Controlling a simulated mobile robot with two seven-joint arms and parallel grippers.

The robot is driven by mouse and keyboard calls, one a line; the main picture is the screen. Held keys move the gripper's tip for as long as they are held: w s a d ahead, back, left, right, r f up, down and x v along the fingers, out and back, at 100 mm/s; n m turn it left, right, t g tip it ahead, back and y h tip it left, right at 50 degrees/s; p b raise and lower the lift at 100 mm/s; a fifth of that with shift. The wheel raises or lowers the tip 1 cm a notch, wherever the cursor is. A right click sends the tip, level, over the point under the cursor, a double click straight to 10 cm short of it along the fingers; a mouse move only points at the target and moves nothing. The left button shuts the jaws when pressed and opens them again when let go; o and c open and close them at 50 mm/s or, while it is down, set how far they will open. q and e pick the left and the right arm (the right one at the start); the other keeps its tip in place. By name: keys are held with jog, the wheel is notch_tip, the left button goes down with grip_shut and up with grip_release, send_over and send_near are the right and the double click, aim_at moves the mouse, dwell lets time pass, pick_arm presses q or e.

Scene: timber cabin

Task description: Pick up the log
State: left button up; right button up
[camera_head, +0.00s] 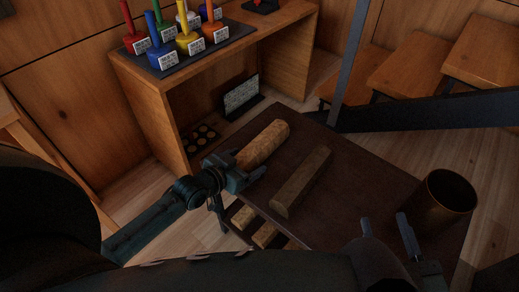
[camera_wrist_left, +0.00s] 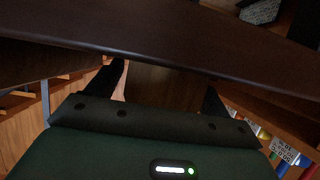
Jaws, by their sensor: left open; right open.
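A round light-brown log (camera_head: 264,143) lies on the dark table (camera_head: 355,190), near its left edge. A darker, squarer piece of wood (camera_head: 301,182) lies to its right. My left gripper (camera_head: 243,176) is open at the near end of the round log, at the table's left edge; whether it touches the log I cannot tell. In the left wrist view its fingers (camera_wrist_left: 163,82) are apart below the dark table edge, with a dim brown surface between them that I cannot identify. My right gripper (camera_head: 388,232) is open and empty near the table's front right.
A dark round container (camera_head: 447,197) stands at the table's right. More wood pieces (camera_head: 264,235) show below the table's left edge. A wooden shelf (camera_head: 150,98) with several colored labeled items stands behind on the left. Wooden steps (camera_head: 405,75) are at the back right.

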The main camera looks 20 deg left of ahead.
pick_arm(q)
jog(key=shift+c, duration=0.4)
jog(key=shift+r, duration=0.1)
jog(key=c, duration=1.2)
